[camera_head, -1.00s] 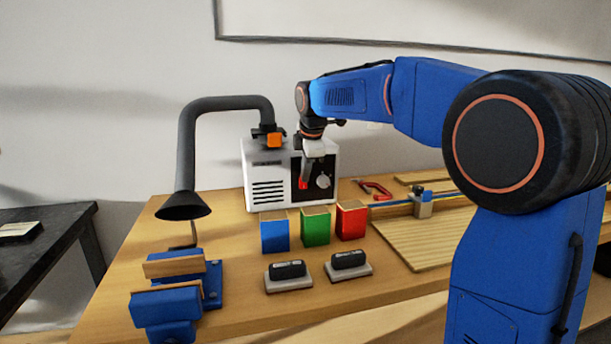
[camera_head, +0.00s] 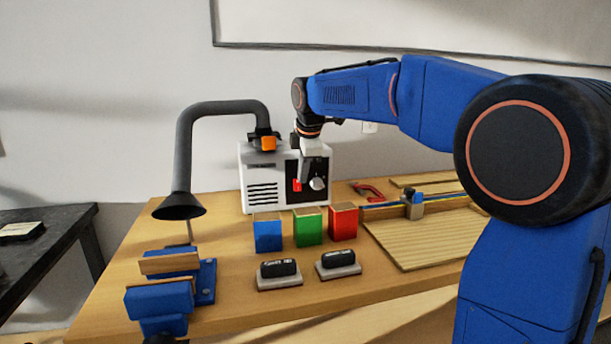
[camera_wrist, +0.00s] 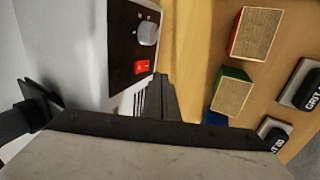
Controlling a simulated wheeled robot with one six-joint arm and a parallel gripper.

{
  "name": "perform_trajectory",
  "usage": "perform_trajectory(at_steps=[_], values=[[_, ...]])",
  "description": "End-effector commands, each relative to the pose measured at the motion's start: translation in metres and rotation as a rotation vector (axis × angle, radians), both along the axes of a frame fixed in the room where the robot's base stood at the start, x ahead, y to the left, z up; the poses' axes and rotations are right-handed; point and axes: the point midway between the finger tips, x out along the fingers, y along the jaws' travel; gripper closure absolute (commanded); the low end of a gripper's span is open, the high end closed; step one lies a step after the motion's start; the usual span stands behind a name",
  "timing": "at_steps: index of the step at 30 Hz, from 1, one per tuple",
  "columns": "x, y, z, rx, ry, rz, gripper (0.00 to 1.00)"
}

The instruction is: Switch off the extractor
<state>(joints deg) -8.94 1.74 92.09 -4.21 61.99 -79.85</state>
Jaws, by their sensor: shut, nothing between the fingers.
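The extractor (camera_head: 262,192) is a white box with side vents and a grey hose ending in a black hood (camera_head: 180,206). Its black front panel carries a red rocker switch (camera_head: 297,185) and a grey knob (camera_head: 318,184). In the wrist view the red switch (camera_wrist: 142,67) and the knob (camera_wrist: 147,33) are both clear. My gripper (camera_head: 304,180) points down in front of the panel, close by the red switch. In the wrist view its shut fingers (camera_wrist: 160,85) lie just beside the panel, apart from the switch. I cannot tell whether they touch the panel.
Blue (camera_head: 267,236), green (camera_head: 308,229) and red (camera_head: 343,224) blocks stand in front of the extractor. Two black-handled sanding blocks (camera_head: 279,270) lie nearer. A blue vise (camera_head: 165,290) is at the front left. A slatted board (camera_head: 415,242) lies to the right.

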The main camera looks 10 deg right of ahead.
Motion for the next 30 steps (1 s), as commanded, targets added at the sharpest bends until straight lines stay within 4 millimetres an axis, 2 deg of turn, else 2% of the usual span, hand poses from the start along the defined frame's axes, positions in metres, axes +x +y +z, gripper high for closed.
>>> perform_trajectory(at_steps=[1, 9, 15, 21, 30], values=[[0.000, 0.000, 0.011, 0.001, -0.005, 0.000, 1.00], [-0.009, 0.000, 0.058, 0.001, -0.006, 0.000, 1.00], [-0.014, 0.000, 0.083, 0.000, -0.005, -0.001, 1.00], [-0.016, -0.001, 0.092, 0.000, -0.003, -0.001, 1.00], [-0.017, -0.001, 0.092, 0.000, -0.003, -0.001, 1.00]])
